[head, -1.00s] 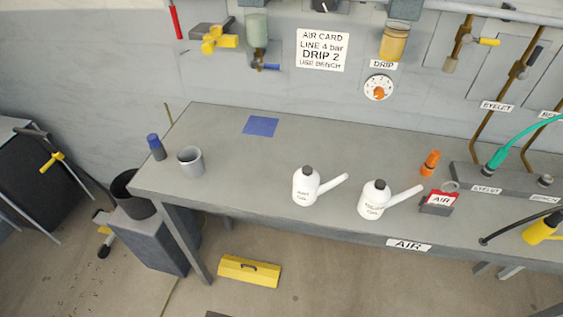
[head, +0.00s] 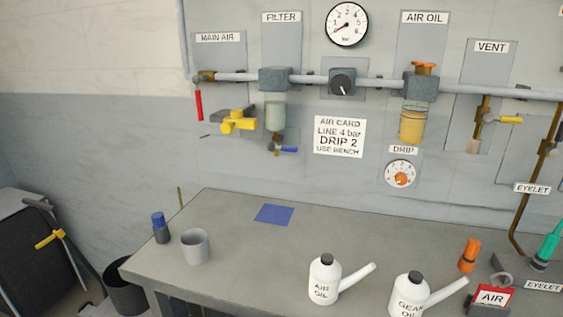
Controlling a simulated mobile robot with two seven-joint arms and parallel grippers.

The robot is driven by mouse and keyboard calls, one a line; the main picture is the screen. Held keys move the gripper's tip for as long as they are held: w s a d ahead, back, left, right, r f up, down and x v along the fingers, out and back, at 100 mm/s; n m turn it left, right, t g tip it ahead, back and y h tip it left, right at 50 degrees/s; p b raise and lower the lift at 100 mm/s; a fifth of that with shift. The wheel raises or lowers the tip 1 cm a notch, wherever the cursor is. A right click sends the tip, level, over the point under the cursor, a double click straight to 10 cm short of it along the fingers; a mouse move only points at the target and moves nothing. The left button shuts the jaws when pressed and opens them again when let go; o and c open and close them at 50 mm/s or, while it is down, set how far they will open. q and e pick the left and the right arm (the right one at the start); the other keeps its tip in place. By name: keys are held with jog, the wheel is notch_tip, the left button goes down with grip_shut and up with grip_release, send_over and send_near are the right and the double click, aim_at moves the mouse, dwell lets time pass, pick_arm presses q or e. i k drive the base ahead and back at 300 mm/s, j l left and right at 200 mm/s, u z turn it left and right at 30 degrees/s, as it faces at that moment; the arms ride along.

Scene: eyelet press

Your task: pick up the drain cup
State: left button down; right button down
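A grey open cup (head: 196,246), which looks like the drain cup, stands upright on the left part of the grey bench (head: 235,285). It is just right of a small dark bottle with a blue cap (head: 161,228). The cup's opening faces up and its outside is plain. Neither of my grippers shows in the head view.
A blue cloth or mat (head: 274,214) lies behind the cup. White oil cans marked AIR OIL (head: 323,281) and GEAR OIL (head: 408,297) stand to the right. A dark bin (head: 126,290) is beside the bench's left end. The filter bowl (head: 275,117) hangs on the wall above.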

aim_at(195, 242)
jog(key=i+j+z, duration=0.15)
jog(key=j+z, duration=0.15)
jog(key=i+j+z, duration=0.15)
jog(key=j+z, duration=0.15)
jog(key=j, duration=0.2)
jog(key=i+j+z, duration=0.1)
jog(key=j+z, duration=0.2)
jog(key=j, duration=0.1)
